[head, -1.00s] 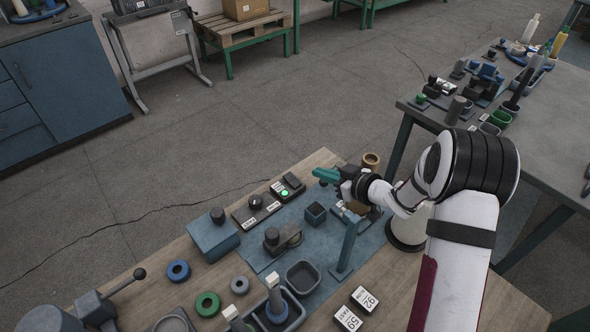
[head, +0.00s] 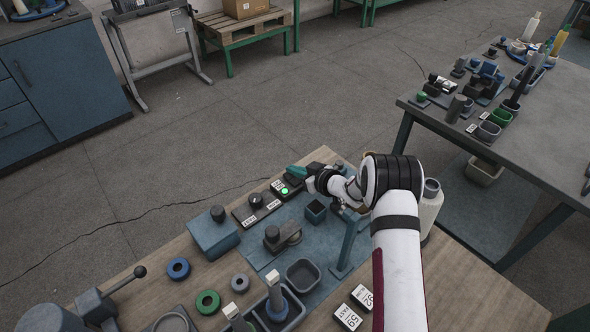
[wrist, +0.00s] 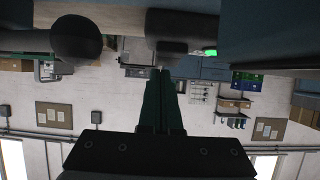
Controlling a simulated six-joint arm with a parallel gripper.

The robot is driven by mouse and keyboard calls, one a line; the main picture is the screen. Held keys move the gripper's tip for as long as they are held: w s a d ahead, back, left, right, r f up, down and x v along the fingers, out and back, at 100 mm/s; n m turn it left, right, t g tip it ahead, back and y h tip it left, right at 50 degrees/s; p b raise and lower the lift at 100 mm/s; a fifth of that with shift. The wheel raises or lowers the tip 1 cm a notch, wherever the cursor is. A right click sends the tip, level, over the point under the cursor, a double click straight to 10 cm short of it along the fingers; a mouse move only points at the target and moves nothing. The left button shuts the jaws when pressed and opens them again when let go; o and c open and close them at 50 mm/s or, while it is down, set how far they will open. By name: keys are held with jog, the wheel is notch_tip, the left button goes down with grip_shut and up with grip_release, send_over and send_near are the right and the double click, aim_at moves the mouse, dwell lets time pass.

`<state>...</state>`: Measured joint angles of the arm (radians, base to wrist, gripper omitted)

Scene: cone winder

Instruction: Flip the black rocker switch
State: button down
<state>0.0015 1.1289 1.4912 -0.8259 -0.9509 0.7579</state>
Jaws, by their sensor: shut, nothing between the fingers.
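The black rocker switch sits on a small dark box (head: 279,194) with a lit green lamp (head: 285,191), at the back edge of the bench. In the head view my gripper (head: 290,170) is at the box's far right end and partly hides the rocker. The gripper's teal fingers are closed together and empty. In the wrist view the fingertips (wrist: 160,72) point at a dark block that looks like the rocker (wrist: 170,25), with the green lamp (wrist: 210,51) to its right. Whether they touch it I cannot tell.
Bins and rings lie toward the front.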

jog(key=shift+w+a+f+g+h, duration=0.2)
jog(key=shift+a+f+g+h, duration=0.1)
jog(key=shift+g+h, duration=0.1)
jog(key=shift+s+d, duration=0.1)
jog(key=shift+s+d+f, duration=0.15)
jog(key=shift+s+d, duration=0.35)
dwell(0.3)
